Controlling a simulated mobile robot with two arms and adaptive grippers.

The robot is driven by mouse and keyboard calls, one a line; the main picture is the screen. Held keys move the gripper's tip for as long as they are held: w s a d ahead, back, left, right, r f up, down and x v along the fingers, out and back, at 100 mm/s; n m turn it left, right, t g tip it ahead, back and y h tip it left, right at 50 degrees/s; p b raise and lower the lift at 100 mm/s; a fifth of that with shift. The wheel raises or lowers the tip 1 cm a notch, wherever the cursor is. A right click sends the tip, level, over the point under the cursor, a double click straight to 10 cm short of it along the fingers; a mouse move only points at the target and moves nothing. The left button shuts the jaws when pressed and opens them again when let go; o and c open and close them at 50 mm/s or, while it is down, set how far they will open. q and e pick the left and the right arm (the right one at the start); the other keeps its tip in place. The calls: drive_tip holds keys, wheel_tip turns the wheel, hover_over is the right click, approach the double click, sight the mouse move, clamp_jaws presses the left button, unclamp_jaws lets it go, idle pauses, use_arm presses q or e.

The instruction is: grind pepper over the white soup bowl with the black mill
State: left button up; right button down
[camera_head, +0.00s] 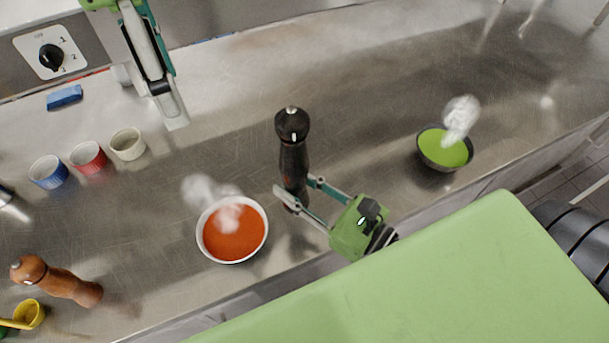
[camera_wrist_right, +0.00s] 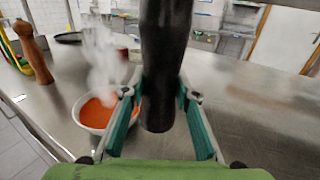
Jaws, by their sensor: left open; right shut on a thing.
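The black mill (camera_head: 293,160) is upright, just right of the white soup bowl (camera_head: 203,248), which holds steaming orange-red soup. My right gripper (camera_head: 296,188) is shut on the lower part of the mill's body. In the right wrist view the mill (camera_wrist_right: 164,60) stands between the teal fingers (camera_wrist_right: 160,110), and the white bowl (camera_wrist_right: 88,126) is behind to the left. The mill is beside the bowl, not over it. I cannot tell whether its base touches the counter. My left gripper (camera_head: 170,105) is open and empty at the upper left, away from the bowl.
A dark bowl of green soup (camera_head: 430,163) steams on the right. A brown wooden mill (camera_head: 62,284) and a yellow cup (camera_head: 30,313) are at the lower left. Blue (camera_head: 48,172), red (camera_head: 88,158) and cream (camera_head: 128,144) cups stand in a row. The steel counter's middle is mostly clear.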

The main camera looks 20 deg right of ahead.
drive_tip(key=shift+a+f+y, duration=0.25)
drive_tip(key=shift+a+y, duration=0.05)
drive_tip(key=shift+a, duration=0.05)
use_arm(q)
drive_tip(key=shift+s+a, duration=0.1)
use_arm(e)
drive_tip(key=w+a+f, duration=0.1)
drive_tip(key=w+a, duration=0.2)
drive_tip(key=a, duration=1)
drive_tip(key=shift+a+f, duration=0.15)
use_arm(q)
drive_tip(key=n, duration=0.8)
wheel_tip(320, 180, down, 8)
drive_tip(key=shift+f, duration=0.15)
idle(0.8)
drive_tip(key=shift+f, duration=0.15)
